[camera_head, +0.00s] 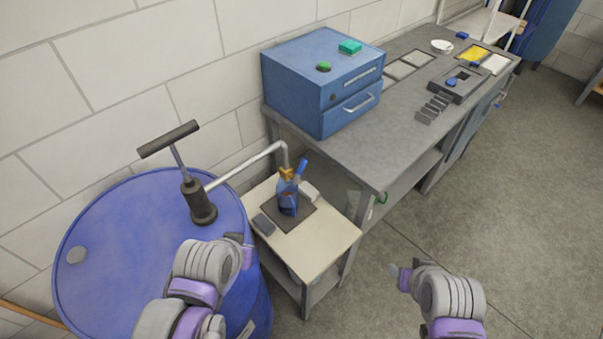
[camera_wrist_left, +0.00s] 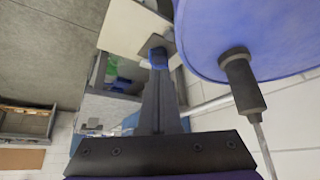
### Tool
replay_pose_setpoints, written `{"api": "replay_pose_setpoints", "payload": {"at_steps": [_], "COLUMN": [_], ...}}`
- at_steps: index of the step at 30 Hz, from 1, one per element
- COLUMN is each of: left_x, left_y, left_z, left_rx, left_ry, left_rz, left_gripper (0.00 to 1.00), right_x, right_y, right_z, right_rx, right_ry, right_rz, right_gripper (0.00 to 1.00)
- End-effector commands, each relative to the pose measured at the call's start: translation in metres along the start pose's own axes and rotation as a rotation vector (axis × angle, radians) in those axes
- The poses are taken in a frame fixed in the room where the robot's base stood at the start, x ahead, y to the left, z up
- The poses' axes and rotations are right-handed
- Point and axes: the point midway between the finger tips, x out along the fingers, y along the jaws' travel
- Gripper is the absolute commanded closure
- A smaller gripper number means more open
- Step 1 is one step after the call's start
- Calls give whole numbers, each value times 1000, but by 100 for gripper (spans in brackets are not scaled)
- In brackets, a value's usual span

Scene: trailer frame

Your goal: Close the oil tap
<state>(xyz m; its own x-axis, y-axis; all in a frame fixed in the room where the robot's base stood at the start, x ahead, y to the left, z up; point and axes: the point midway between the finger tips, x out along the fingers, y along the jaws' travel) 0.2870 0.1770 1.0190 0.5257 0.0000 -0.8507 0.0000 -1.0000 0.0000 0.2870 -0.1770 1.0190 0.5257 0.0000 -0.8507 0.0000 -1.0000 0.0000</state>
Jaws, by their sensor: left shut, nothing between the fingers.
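The oil tap (camera_head: 287,174) is a brass-coloured fitting at the end of a grey pipe (camera_head: 245,166), with a blue lever (camera_head: 302,166) slanting up to the right. A blue container (camera_head: 287,200) stands below it on a dark mat. My left gripper (camera_head: 246,238) is over the right side of the blue drum, below and left of the tap and apart from it. In the left wrist view its fingers (camera_wrist_left: 160,80) are together and empty; a blue object shows beyond their tips. My right gripper (camera_head: 394,272) is over the floor at lower right; its fingers are too small to judge.
The blue drum (camera_head: 120,225) carries a hand pump with a dark T-handle (camera_head: 168,139). A small cream table (camera_head: 325,237) holds the mat. A grey workbench (camera_head: 410,115) with a blue drawer box (camera_head: 315,80) stands behind. The floor at right is clear.

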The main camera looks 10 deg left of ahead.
Motion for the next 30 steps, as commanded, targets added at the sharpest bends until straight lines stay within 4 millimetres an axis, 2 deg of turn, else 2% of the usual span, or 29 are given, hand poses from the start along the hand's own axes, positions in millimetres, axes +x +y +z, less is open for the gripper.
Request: {"api": "replay_pose_setpoints", "payload": {"at_steps": [3,7,10,12,14,15,18,22,24,27,30], "left_x": [0,5,27,54,81,99,139,188,211,237,253], "left_y": [0,-1,-4,-6,-6,-6,0,16,27,42,53], "left_z": [0,0,-3,-15,-32,-47,-87,-134,-152,-168,-176], "left_rx": [0,4,19,40,64,82,132,204,240,286,316], "left_ry": [0,10,58,131,216,281,452,673,778,899,979], "left_rz": [0,-5,-22,-40,-55,-63,-74,-68,-56,-37,-19], "left_gripper": [100,77,59,46,46,46,46,46,46,46,46], "right_x": [0,4,21,41,60,73,101,134,150,168,180], "right_y": [0,0,0,0,0,0,0,0,0,0,0], "right_z": [0,10,40,68,91,105,131,156,167,179,185], "right_rx": [0,0,0,0,0,0,0,0,0,0,0], "right_ry": [0,-12,-44,-70,-88,-97,-112,-125,-131,-138,-143], "right_rz": [0,0,0,0,0,0,0,0,0,0,0], "right_gripper": [46,46,46,46,46,46,46,46,46,46,46]}}
